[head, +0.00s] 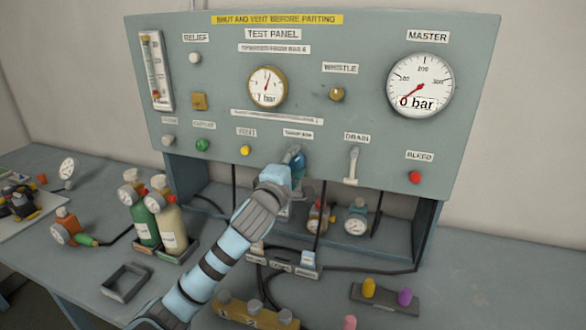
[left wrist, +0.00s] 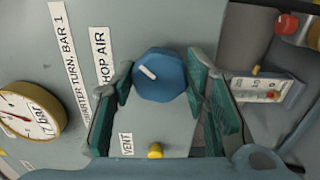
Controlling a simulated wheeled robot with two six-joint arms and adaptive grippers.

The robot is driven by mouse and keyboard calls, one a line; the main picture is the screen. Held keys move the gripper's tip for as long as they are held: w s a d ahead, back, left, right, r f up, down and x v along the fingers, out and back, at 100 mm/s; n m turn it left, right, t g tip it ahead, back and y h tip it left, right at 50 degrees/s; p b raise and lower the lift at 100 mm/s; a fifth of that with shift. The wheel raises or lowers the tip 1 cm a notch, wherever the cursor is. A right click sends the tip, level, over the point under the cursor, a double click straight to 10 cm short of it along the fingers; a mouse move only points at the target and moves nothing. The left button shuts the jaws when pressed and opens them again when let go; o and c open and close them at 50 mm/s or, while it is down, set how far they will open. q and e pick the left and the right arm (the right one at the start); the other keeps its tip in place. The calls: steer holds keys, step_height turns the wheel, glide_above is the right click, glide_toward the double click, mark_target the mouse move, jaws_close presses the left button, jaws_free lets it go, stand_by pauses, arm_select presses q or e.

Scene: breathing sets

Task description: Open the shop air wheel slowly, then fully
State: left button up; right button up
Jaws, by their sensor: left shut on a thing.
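The shop air wheel (left wrist: 165,82) is a blue knob with a white pointer mark, set on the grey-green test panel (head: 310,80). Its label (left wrist: 104,65) reads "HOP AIR" in the left wrist view, the start cut off. My left gripper (head: 290,160) reaches up to the panel's lower row. In the left wrist view its green-padded fingers lie on either side of the wheel, shut on it. In the head view the gripper mostly hides the wheel. My right gripper is in neither view.
The yellow vent button (head: 245,150) and the drain lever (head: 353,163) flank the wheel. The test gauge (head: 268,87) has a small digit I cannot read surely; the master gauge (head: 420,85) reads 0 bar. Bottles (head: 172,225), hoses and trays crowd the bench below.

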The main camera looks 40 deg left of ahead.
arm_select(q)
steer(key=n+b, duration=0.1)
steer(key=n, duration=0.2)
steer(key=shift+f+n+b, duration=0.2)
steer(key=shift+n+b, duration=0.15)
steer(key=shift+n, duration=0.05)
steer(key=shift+r+n+b, duration=0.15)
steer(key=shift+n+b, duration=1.15)
steer(key=shift+n, duration=1)
steer(key=o, duration=1.1)
steer(key=shift+o, duration=0.2)
steer(key=shift+r, duration=0.1)
